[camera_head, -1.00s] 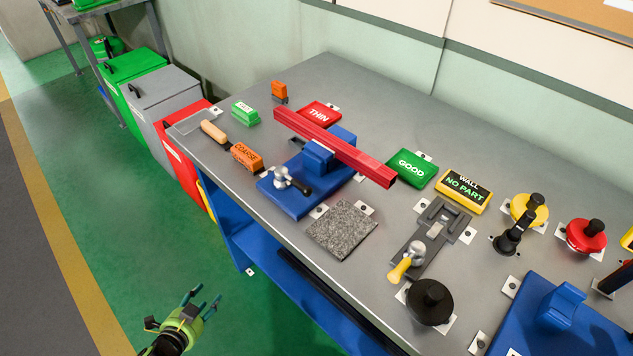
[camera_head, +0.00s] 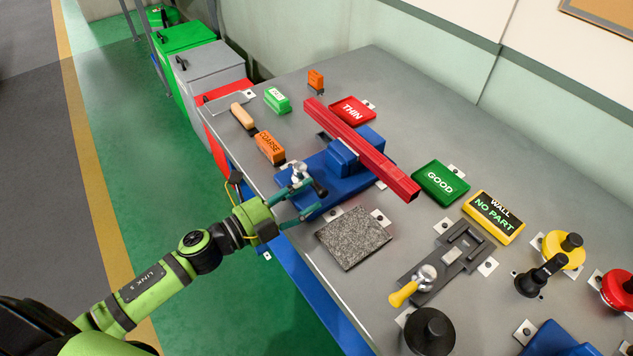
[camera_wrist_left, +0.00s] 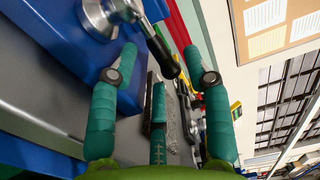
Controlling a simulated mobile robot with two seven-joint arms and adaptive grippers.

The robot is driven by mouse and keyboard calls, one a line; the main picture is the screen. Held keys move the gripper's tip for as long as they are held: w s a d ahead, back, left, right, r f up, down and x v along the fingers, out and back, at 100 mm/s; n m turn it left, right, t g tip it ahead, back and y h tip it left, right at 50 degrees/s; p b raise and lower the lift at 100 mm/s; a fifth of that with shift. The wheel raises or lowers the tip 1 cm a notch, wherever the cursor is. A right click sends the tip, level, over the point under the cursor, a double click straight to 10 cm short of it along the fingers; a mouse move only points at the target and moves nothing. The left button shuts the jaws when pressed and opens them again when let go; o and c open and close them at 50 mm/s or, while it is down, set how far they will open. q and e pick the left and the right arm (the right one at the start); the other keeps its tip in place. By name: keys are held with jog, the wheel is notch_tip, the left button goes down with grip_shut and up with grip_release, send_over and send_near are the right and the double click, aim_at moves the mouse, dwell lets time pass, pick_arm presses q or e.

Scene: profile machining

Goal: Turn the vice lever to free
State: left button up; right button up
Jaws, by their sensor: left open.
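The blue vice (camera_head: 342,158) sits on the grey bench with a long red square profile (camera_head: 360,148) lying across it. Its lever has a silver hub (camera_head: 299,174) and a black handle (camera_head: 320,188) at the vice's front. My left gripper (camera_head: 291,202) is open beside the lever, its teal fingers reaching over the front edge of the vice base. In the left wrist view the silver hub (camera_wrist_left: 102,16) and black handle (camera_wrist_left: 163,55) lie beyond the spread fingers (camera_wrist_left: 160,65). I see no contact with the handle clearly. My right gripper is not in view.
A grey granite-like plate (camera_head: 353,238) lies right of the gripper. The orange COARSE block (camera_head: 270,147), red THIN tray (camera_head: 352,110) and green GOOD tray (camera_head: 440,182) stand around the vice. A clamp with a yellow handle (camera_head: 404,293) is at the front right.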

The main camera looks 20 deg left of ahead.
aim_at(313, 189)
pick_arm(q)
jog(key=x, duration=0.3)
jog(key=shift+w+d+p, duration=0.2)
jog(key=shift+w+p, duration=0.1)
jog(key=shift+p, duration=0.05)
grip_shut()
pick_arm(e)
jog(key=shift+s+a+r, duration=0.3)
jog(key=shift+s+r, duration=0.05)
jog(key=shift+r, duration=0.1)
